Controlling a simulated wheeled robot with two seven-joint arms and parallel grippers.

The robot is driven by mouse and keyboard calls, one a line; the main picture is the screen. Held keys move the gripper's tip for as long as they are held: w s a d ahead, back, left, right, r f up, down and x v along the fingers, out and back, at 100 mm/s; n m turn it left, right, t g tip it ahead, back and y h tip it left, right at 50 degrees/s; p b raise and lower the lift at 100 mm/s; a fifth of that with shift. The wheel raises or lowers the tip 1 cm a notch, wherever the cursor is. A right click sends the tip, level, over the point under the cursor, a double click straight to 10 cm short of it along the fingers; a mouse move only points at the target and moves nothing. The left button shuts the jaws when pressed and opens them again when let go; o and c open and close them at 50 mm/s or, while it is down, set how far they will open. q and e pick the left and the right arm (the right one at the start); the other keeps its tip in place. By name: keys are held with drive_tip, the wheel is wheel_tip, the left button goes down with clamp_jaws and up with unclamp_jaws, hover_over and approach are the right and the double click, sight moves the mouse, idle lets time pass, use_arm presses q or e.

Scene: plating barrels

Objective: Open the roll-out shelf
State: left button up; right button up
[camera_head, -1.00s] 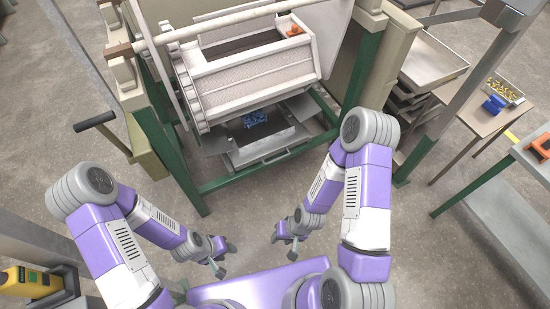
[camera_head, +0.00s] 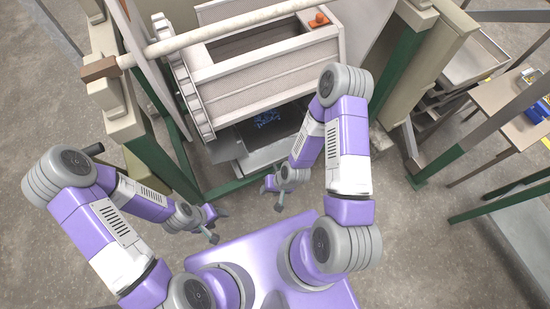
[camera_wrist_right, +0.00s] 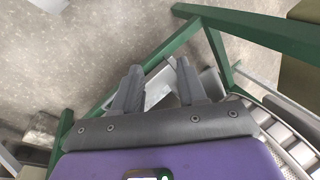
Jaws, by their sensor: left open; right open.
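The roll-out shelf (camera_head: 262,156) is a grey metal tray low in the green frame, under the plating barrel (camera_head: 262,68). Blue pieces (camera_head: 266,118) lie on it. My right arm hides the shelf's right part, so I cannot tell how far out it is. My right gripper (camera_head: 274,197) is open and empty, apart from the shelf and on its near side. In the right wrist view its two fingers (camera_wrist_right: 160,88) are spread, with a light grey metal part (camera_wrist_right: 158,88) showing beyond them. My left gripper (camera_head: 218,224) is open and empty, lower left of the shelf.
Green frame posts (camera_head: 160,145) stand on both sides of the shelf, with a low green bar (camera_head: 228,188) across the front. A bench with a blue item (camera_head: 538,110) stands at the right. Bare floor (camera_head: 415,255) lies at the lower right.

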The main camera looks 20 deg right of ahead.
drive_tip(key=w+d+f+m+t+h+b, duration=0.1)
drive_tip(key=w+d+f+m+t+b, duration=0.4)
drive_tip(key=f, duration=0.6)
drive_tip(key=w+d+f+m+t+h+b, duration=0.1)
drive_tip(key=w+d+f+m+t+b, duration=0.4)
drive_tip(key=f, duration=0.6)
drive_tip(key=w+d+f+m+t+h+b, duration=0.1)
drive_tip(key=d+f+m+t+b, duration=0.25)
drive_tip(key=d+f+b, duration=0.5)
drive_tip(key=w+f, duration=0.1)
drive_tip(key=w, duration=0.1)
drive_tip(key=w+a+f, duration=0.1)
drive_tip(key=w, duration=0.2)
drive_tip(key=w+a+f, duration=0.1)
drive_tip(key=w, duration=0.1)
drive_tip(key=shift+w, duration=0.25)
clamp_jaws()
drive_tip(key=shift+s, duration=0.1)
